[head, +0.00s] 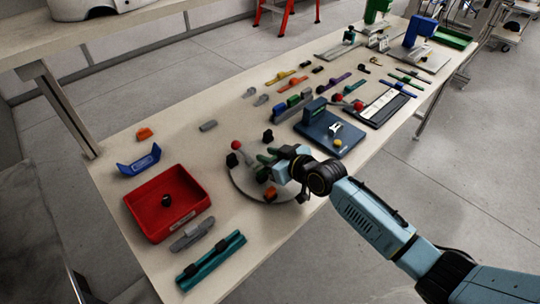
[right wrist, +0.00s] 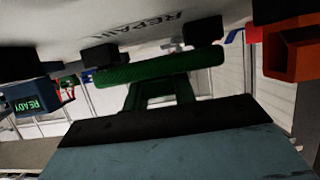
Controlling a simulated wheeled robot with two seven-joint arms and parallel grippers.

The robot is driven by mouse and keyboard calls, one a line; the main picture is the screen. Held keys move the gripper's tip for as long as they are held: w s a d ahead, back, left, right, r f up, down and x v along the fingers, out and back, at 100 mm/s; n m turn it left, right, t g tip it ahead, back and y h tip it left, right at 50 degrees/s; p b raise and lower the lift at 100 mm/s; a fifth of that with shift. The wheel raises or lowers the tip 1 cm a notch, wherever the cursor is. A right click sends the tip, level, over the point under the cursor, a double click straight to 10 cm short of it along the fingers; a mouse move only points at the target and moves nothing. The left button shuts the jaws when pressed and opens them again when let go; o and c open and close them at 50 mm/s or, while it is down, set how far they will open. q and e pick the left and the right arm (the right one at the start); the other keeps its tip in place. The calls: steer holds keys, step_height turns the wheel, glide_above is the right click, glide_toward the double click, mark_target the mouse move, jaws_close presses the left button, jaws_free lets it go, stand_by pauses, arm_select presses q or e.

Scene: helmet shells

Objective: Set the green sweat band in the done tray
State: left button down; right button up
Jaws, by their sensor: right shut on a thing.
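The green sweat band (head: 266,159) is at my right gripper (head: 279,168), over the round grey turntable (head: 245,184) in the head view. The gripper is shut on it. In the right wrist view the green band (right wrist: 160,67) lies across the front of the gripper, close to a pale surface marked REPAIR. The fingertips are largely hidden. A green tray (head: 455,37) stands at the far right end of the table, and a red tray (head: 152,226) at the near left. I cannot read a done label on either. My left gripper is out of view.
An orange block (head: 270,194), dark blocks (head: 232,160) and a red-knobbed part stand around the turntable. A blue fixture (head: 330,130) is close behind the gripper. In the right wrist view a block marked READY (right wrist: 32,102) shows. Table between turntable and red tray is clear.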

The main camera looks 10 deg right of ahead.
steer(key=shift+f, duration=0.25)
steer(key=o, duration=0.9)
steer(key=shift+o, duration=0.2)
